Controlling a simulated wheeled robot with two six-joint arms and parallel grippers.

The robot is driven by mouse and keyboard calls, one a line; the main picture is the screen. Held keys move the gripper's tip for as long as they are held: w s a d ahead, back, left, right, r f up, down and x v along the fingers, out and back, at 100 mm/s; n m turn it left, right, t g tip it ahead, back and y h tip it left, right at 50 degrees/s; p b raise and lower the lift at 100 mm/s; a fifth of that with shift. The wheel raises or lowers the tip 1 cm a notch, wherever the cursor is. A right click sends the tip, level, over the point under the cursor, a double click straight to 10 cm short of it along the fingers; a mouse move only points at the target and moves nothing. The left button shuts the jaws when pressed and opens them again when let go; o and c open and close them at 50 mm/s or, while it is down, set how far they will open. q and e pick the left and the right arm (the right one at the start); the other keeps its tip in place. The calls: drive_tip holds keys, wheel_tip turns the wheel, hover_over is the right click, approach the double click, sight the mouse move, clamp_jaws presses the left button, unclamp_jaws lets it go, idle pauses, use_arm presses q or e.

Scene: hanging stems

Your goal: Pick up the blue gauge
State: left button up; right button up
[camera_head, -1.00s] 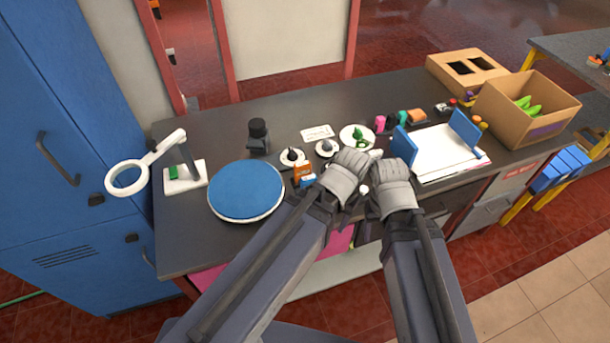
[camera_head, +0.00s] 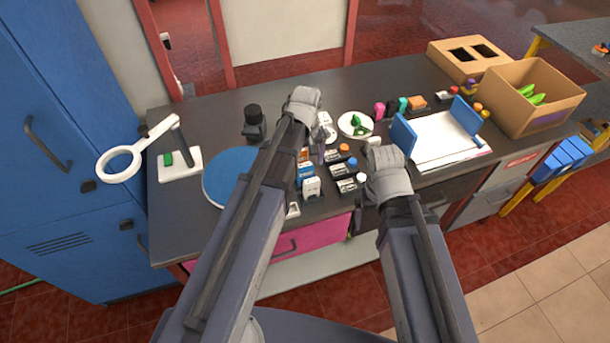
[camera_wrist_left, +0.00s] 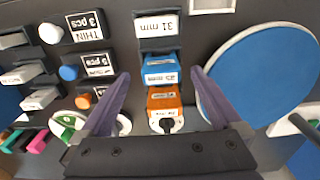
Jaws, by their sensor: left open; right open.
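The blue gauge (camera_wrist_left: 160,70) is a small block with a white label, lying in a row in the left wrist view. A block labelled 31 mm (camera_wrist_left: 157,27) is on one side and an orange block (camera_wrist_left: 164,103) on the other. In the head view the blue gauge (camera_head: 305,173) shows partly beside my left forearm. My left gripper (camera_wrist_left: 159,74) is open, its purple fingers on either side of the blue gauge in the picture; I cannot tell its height above it. My right gripper (camera_head: 382,165) is over the front of the table, fingers mostly hidden.
A blue round board (camera_head: 228,176) and a magnifier lamp (camera_head: 180,163) stand left. Labelled blocks (camera_head: 340,170) with coloured knobs lie close right of the gauges. A white tray with blue ends (camera_head: 445,140) and a cardboard box (camera_head: 525,100) stand right.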

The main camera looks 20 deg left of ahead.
sight(306, 178)
use_arm(q)
drive_tip(key=shift+f, duration=0.4)
wheel_tip(306, 178, down, 5)
drive_tip(key=b, duration=0.5)
drive_tip(key=shift+s+f, duration=0.1)
drive_tip(key=shift+s, duration=0.05)
drive_tip(key=shift+c, duration=0.4)
drive_tip(key=c, duration=1.3)
drive_tip(key=shift+o, duration=0.2)
drive_tip(key=shift+r, duration=0.2)
